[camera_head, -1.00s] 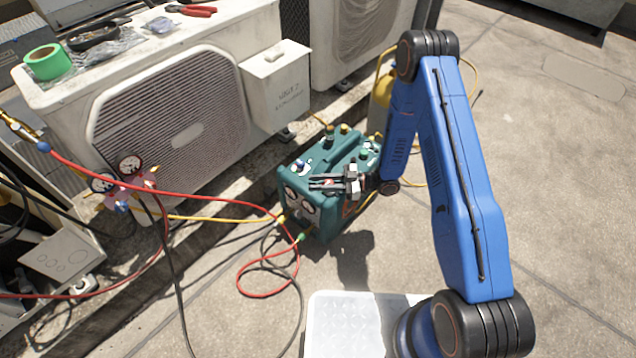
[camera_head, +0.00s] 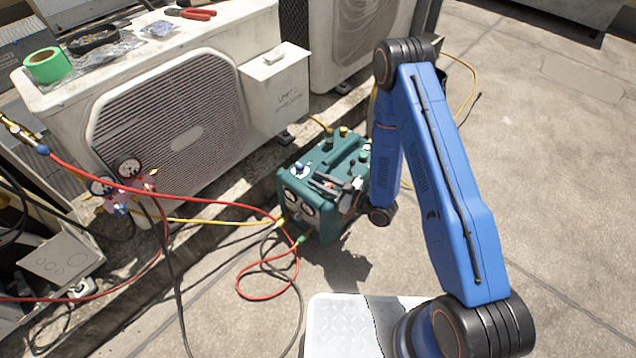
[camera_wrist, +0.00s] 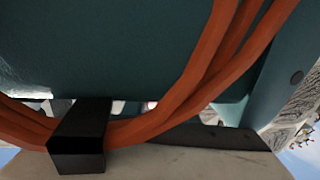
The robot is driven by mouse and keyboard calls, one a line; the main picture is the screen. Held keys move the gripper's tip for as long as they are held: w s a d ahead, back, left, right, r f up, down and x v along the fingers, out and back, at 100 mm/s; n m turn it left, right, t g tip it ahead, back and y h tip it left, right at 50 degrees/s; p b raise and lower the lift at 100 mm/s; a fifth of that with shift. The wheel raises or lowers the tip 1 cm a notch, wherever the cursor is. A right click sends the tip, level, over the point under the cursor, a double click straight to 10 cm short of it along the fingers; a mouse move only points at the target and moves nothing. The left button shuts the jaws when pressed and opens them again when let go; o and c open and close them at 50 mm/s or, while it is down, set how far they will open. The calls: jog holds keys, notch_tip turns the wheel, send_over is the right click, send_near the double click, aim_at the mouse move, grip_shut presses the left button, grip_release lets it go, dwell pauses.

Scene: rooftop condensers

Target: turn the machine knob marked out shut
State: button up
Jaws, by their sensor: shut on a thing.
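The teal machine (camera_head: 330,222) stands on the roof floor, with round gauges on its front and small knobs and fittings on top. A blue-and-white knob (camera_head: 301,168) shows at its left front corner. My gripper (camera_head: 322,184) is at the machine's upper front edge, right of that knob, its jaws pointing left. It is shut on a machine knob that its jaws hide. I cannot read the out marking. The wrist view shows the machine's teal side (camera_wrist: 110,45) close up, with an orange cable (camera_wrist: 205,75) and a black bracket (camera_wrist: 80,140); no jaws show there.
A beige condenser (camera_head: 180,110) with a side box (camera_head: 275,95) stands behind, left of the machine. Red (camera_head: 190,198), yellow and black hoses run from the gauges (camera_head: 130,168) to the machine and floor. The paving at right is open.

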jog(key=m+t+h, duration=0.1)
jog(key=t, duration=0.1)
jog(key=m+t+h, duration=0.2)
jog(key=w+d+m+t+h, duration=0.1)
jog(key=m+t+h, duration=0.1)
jog(key=shift+w+d+m+t+h, duration=0.2)
jog(key=shift+m+t+h, duration=0.3)
jog(key=shift+m+h, duration=0.35)
jog(key=shift+w+d+m+t+h, duration=0.1)
jog(key=shift+d+m+t+h, duration=0.15)
jog(key=shift+m+t+h, duration=0.6)
jog(key=shift+w+d+m+t+h, duration=0.2)
jog(key=shift+m+h, duration=0.2)
jog(key=shift+h, duration=1.1)
jog(key=o, duration=1)
jog(key=shift+o, duration=0.2)
jog(key=shift+s, duration=0.1)
